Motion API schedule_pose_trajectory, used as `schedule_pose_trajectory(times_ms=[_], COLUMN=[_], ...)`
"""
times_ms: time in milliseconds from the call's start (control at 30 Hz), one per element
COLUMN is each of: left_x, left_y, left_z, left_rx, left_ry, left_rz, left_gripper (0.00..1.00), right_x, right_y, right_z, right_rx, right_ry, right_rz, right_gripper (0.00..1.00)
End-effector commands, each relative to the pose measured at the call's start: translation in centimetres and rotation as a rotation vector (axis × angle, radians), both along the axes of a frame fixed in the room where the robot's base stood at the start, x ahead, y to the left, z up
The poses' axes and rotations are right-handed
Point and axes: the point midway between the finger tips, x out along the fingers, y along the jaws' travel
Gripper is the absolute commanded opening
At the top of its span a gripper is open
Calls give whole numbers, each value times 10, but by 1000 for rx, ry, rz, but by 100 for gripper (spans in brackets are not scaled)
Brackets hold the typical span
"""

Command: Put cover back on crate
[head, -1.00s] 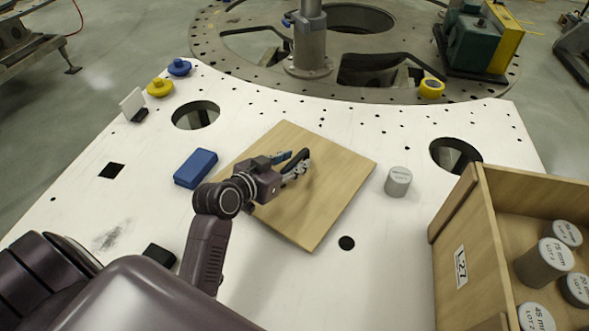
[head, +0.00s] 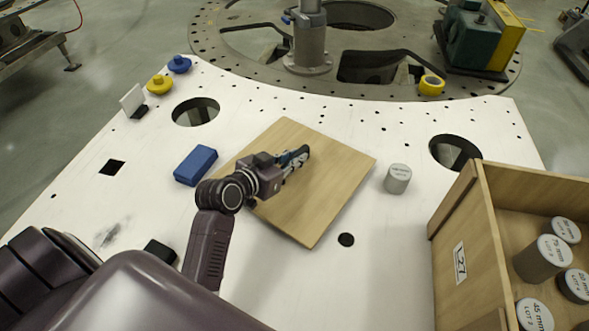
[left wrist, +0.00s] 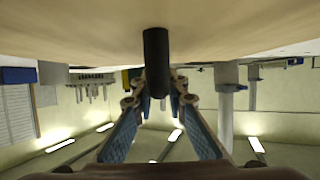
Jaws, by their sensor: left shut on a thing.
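The cover (head: 330,190) is a square light-wood board lying on the white plate in the head view, turned at an angle. My left gripper (head: 298,158) is over its middle and shut on its dark handle (left wrist: 156,60). In the left wrist view the handle stands between the two blue-padded fingers, and the wood of the cover fills the top. The crate (head: 458,215) is a wooden box with an L27 label at the right, open on top. It holds several grey labelled cylinders (head: 543,258). My right gripper is not in view.
A lone grey cylinder (head: 397,179) stands between the cover and the crate. A blue block (head: 195,166) lies left of the cover. Round holes (head: 196,112) open in the white plate (head: 75,190). Yellow (head: 159,84) and blue (head: 179,64) knobs sit at the far left.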

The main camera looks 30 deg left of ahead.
Motion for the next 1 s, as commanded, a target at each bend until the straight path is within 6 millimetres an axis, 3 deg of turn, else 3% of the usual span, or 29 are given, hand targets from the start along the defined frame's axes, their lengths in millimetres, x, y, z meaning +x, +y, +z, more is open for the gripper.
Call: schedule_pose_trajectory(times_ms=[367, 533, 667, 1000], left_x=[1, 2, 2, 2], left_y=[0, 0, 0, 0], left_z=[9, 25, 49, 137], left_rx=[2, 3, 4, 6], left_ry=[-10, -15, -18, -19], left_rz=[0, -1, -2, -2], left_gripper=[0, 0, 0, 0], right_x=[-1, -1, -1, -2], right_y=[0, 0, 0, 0], right_z=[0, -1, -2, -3], right_rx=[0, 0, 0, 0], right_ry=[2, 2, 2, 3], right_rz=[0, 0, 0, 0], right_gripper=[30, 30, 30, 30])
